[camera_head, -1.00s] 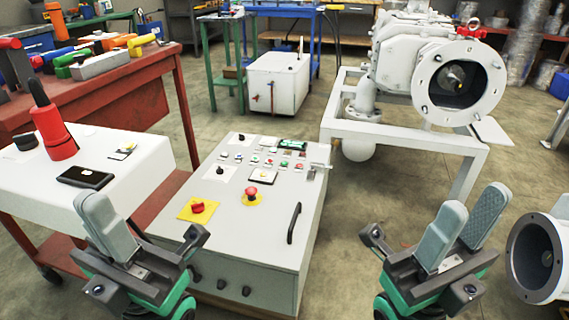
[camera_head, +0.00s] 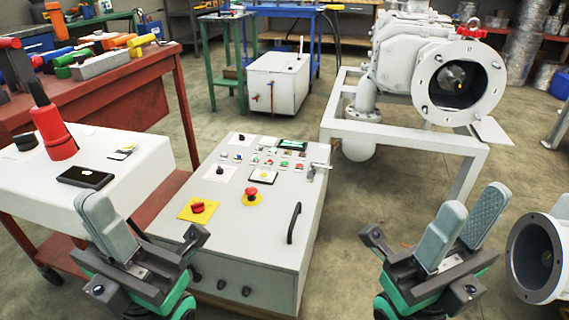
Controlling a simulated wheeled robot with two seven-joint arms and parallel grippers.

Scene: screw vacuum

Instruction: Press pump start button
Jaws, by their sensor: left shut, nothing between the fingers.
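A grey control cabinet (camera_head: 225,245) stands at the centre, with a sloped top panel. Several small coloured buttons (camera_head: 268,161) sit in rows near the panel's far edge; their labels are too small to read. A red mushroom button (camera_head: 251,192) on a yellow disc and a red rotary switch (camera_head: 198,207) on a yellow plate sit nearer. My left gripper (camera_head: 105,225) is shut and empty, in front of the cabinet's left side, apart from the buttons. My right gripper (camera_head: 463,232) is right of the cabinet, its two fingers apart and nothing between them.
A white vacuum pump (camera_head: 405,60) stands on a white frame (camera_head: 440,140) behind on the right. A red workbench (camera_head: 140,100) with tools and a white box (camera_head: 135,165) are on the left. A black handle (camera_head: 293,223) rises from the cabinet top. A flanged pipe (camera_head: 530,260) is at far right.

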